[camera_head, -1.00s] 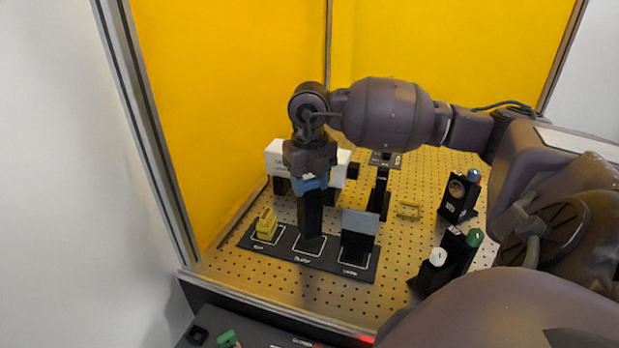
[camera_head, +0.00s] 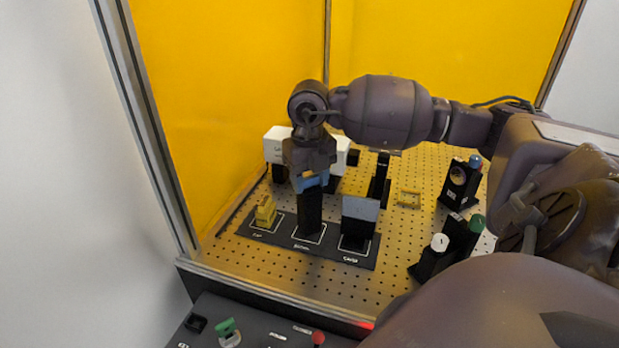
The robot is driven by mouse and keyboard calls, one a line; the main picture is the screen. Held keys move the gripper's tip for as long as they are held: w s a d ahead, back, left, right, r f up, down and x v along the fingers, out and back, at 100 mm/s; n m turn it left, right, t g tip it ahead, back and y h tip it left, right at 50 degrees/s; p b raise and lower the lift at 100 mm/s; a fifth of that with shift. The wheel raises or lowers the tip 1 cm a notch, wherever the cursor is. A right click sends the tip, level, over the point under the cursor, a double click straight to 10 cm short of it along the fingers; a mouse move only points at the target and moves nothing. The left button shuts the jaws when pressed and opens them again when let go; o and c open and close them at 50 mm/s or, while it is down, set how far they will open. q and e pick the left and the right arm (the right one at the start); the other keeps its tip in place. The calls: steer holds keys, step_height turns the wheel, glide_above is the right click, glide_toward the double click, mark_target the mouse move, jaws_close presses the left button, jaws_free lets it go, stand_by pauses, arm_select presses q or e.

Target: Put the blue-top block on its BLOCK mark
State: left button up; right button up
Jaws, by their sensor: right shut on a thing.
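The blue-top block is a tall black block (camera_head: 309,212) with a blue top (camera_head: 312,184). My right gripper (camera_head: 311,174) points down from above and is shut on the blue top, which its fingers partly hide. The block is upright, with its foot inside the white outline of the middle mark (camera_head: 322,238) on the black mat (camera_head: 276,235). The lettering at this mark is too blurred to read surely. I cannot tell whether the foot touches the mat. My left gripper is not in view.
A yellow piece (camera_head: 265,212) stands on the left mark and a black stand with a grey plate (camera_head: 360,209) on the right mark, close beside the block. A white box (camera_head: 276,146) is behind. Black posts with knobs (camera_head: 439,243) stand right on the perforated plate (camera_head: 400,250).

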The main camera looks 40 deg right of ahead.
steer(key=shift+f+b, duration=0.3)
steer(key=shift+f, duration=0.05)
stand_by(0.4)
steer(key=o, duration=1.2)
steer(key=shift+c, duration=0.2)
steer(key=shift+r, duration=0.1)
steer(key=shift+r+p, duration=1.75)
steer(key=shift+r, duration=1.65)
